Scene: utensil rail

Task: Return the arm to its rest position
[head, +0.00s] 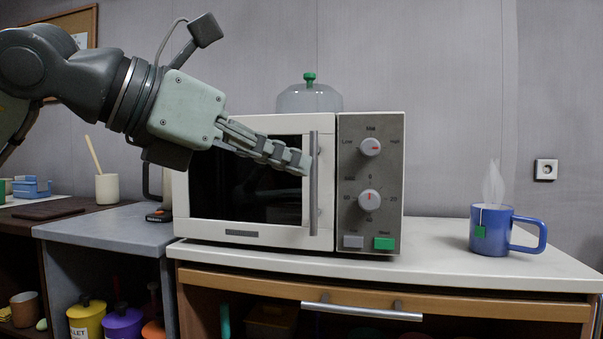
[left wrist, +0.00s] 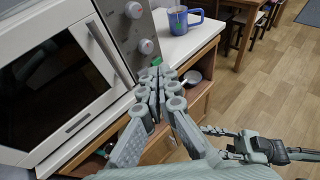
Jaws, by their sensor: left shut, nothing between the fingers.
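My left arm comes in from the left in the head view. Its gripper (head: 304,161) is shut and empty, with the fingertips in front of the microwave door, close to the upright door handle (head: 313,185). I cannot tell if they touch it. The left gripper also shows in the left wrist view (left wrist: 158,80), with its fingers together. The microwave (head: 255,236) stands on the white counter with its door shut; it also fills the upper left of the left wrist view (left wrist: 60,85). In the left wrist view, a grey-green arm part of mine shows at the lower right.
A steaming blue mug (head: 512,230) with a tea tag stands on the white counter (head: 440,255), right of the microwave. A clear dome with a green knob (head: 309,95) is on top of the microwave. A cream cup (head: 107,188) stands at left. A drawer handle (head: 360,311) sticks out below.

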